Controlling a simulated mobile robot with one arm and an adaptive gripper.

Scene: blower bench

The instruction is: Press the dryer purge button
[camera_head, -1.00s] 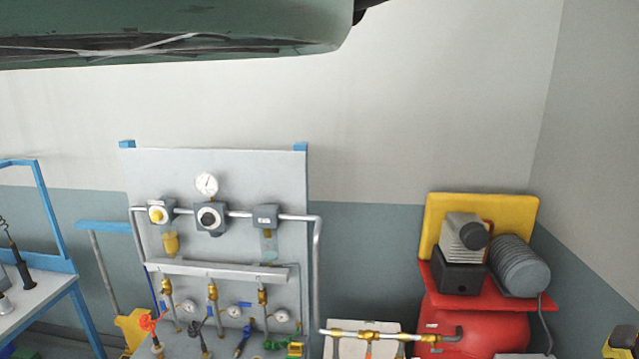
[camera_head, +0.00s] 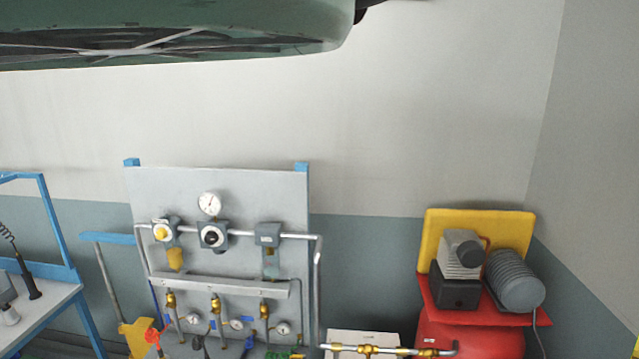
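A grey upright panel (camera_head: 220,185) stands against the back wall, left of the picture's middle. It carries a unit with a yellow round knob (camera_head: 161,232), a grey unit with a black round centre (camera_head: 212,236) and a small grey box (camera_head: 268,234), joined by a pipe. A round white gauge (camera_head: 209,203) sits above them. I cannot tell which part, if any, is the dryer purge button. My gripper is not in view.
A red tank (camera_head: 470,335) carries a compressor (camera_head: 461,255) and a ribbed grey cylinder (camera_head: 515,280) at right. A blue-framed bench (camera_head: 45,310) stands at left. A pipe with brass fittings (camera_head: 368,349) runs along the bottom.

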